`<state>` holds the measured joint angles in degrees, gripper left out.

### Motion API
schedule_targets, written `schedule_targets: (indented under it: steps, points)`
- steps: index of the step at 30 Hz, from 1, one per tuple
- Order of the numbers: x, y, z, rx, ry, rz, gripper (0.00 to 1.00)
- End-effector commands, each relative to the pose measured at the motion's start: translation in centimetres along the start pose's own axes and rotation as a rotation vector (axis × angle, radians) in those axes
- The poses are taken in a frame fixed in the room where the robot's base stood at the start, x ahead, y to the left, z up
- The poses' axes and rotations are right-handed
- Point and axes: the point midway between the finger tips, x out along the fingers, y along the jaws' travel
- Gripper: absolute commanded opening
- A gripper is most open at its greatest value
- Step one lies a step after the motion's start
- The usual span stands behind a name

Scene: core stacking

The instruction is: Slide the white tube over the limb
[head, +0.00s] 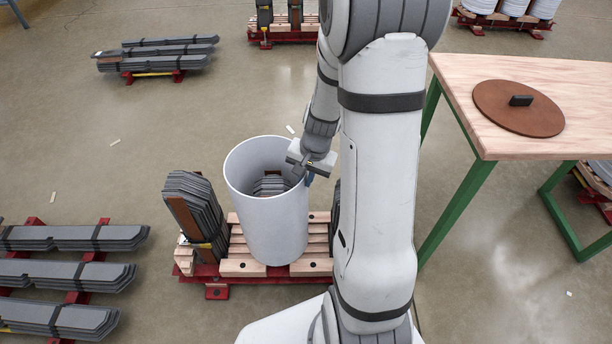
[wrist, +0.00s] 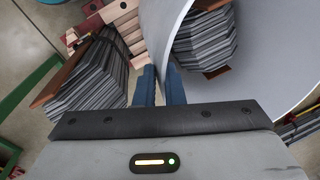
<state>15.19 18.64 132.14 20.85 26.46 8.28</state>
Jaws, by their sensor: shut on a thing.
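The white tube (head: 268,225) stands upright on or just above the wooden slats of the red-framed base; I cannot tell if it touches. The grey laminated middle limb (head: 270,186) shows inside the tube's open top, below the rim, so the tube is around it. In the wrist view the limb (wrist: 203,45) lies inside the curved tube wall (wrist: 275,65). My gripper (head: 309,177) is at the tube's right rim, its blue fingers (wrist: 160,85) shut on the wall, one inside and one outside. The tube's lower inside is hidden.
One outer limb (head: 195,215) stands close left of the tube; another (head: 335,215) is partly hidden by my arm at right. A wooden table (head: 560,80) with a brown disc (head: 518,108) is at right. Lamination stacks (head: 65,275) lie at left.

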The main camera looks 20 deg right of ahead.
Motion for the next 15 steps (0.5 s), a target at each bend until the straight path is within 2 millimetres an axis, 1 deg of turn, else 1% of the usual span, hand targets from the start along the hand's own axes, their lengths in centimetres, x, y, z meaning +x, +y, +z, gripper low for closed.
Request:
schedule_targets:
  steps: [15]
  points:
    - [1.6, 0.3, 0.0, 0.000, 0.000, 0.000, 0.00]
